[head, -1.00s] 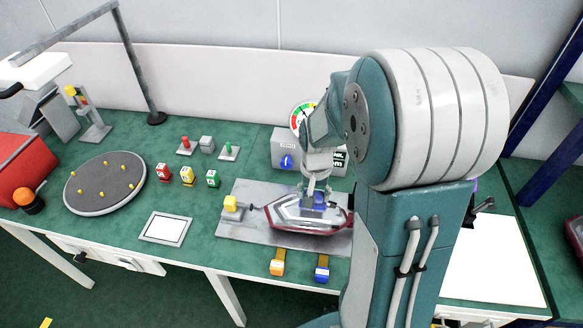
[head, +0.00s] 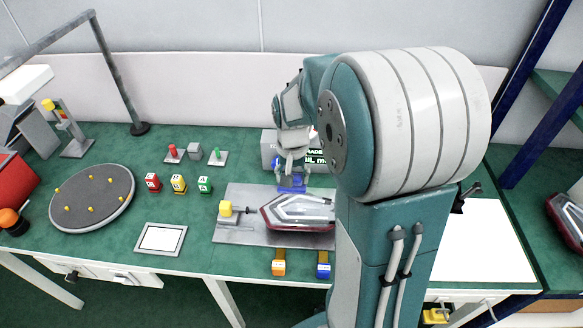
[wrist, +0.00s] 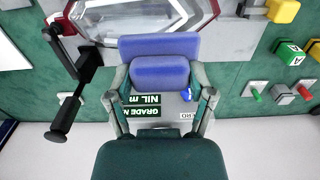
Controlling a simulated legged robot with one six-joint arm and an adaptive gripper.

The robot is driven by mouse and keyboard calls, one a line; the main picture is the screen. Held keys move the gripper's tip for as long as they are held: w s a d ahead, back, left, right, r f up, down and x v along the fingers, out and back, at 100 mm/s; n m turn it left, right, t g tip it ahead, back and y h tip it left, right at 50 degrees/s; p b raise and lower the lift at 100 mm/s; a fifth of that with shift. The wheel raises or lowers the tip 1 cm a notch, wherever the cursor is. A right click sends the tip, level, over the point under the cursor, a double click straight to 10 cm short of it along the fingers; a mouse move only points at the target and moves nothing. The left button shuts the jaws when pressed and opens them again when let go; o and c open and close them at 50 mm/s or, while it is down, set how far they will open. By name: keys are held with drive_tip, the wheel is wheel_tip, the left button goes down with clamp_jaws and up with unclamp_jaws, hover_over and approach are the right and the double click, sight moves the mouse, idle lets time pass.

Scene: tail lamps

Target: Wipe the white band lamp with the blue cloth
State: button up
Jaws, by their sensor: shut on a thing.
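The tail lamp (head: 300,211), with a pale white band and a dark red rim, lies on a grey fixture plate (head: 232,196) on the green bench. My gripper (head: 291,166) is shut on the blue cloth (head: 291,184), a folded pad. The cloth is at the lamp's back edge in the head view; I cannot tell whether it touches the plate. In the wrist view the cloth (wrist: 158,47) sits between the fingers, beside the lamp (wrist: 140,14). My arm hides the lamp's right end in the head view.
A yellow-knobbed clamp (head: 226,209) stands left of the lamp, and a black-handled clamp (wrist: 75,85) shows in the wrist view. A grey gauge box (head: 268,150) stands behind. Lettered blocks (head: 178,184) and a round turntable (head: 90,197) are left.

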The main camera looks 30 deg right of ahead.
drive_tip(key=shift+r, duration=0.85)
drive_tip(key=shift+a+r, duration=0.3)
drive_tip(key=shift+r, duration=0.45)
drive_tip(key=shift+d, duration=0.25)
